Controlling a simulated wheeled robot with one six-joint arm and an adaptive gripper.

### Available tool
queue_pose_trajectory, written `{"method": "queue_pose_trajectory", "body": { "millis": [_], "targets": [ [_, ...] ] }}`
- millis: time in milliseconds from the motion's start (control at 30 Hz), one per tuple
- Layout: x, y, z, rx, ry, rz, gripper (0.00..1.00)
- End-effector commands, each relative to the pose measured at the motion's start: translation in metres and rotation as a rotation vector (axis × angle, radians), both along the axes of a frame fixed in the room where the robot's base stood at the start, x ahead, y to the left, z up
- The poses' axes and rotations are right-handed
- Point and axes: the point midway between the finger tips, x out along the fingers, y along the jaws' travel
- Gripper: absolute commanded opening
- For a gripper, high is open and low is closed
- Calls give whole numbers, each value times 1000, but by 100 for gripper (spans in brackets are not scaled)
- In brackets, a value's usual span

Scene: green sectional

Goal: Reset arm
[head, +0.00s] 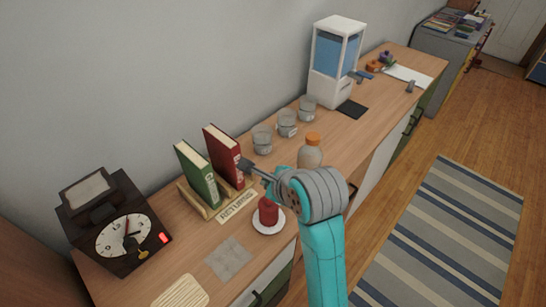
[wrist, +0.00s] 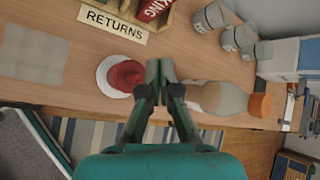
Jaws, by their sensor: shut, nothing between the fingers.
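My arm, teal with a grey wrist, reaches over the wooden counter from the front. My gripper (head: 248,165) is shut and empty in the head view, its tips close to the red book (head: 224,154); I cannot tell if they touch. In the wrist view the shut fingers (wrist: 159,68) show over the counter, between a red candle-like object (wrist: 127,75) on a white saucer (wrist: 103,83) and a bottle with an orange cap (wrist: 220,98).
A green book (head: 199,173) stands beside the red one in a wooden holder with a RETURNS sign (head: 237,206). Several glass jars (head: 287,123) and a white dispenser (head: 334,88) stand behind right. The striped rug floor (head: 450,245) is clear.

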Motion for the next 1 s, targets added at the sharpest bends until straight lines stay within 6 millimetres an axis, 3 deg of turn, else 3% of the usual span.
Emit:
{"method": "queue_pose_trajectory", "body": {
  "millis": [267, 667, 1000],
  "targets": [
    [-2, -5, -11, -16, -16, 12, 0],
    [-33, -56, -92, -216, -220, 147, 0],
    [-90, -112, -151, -482, -418, 277, 0]
  ]
}}
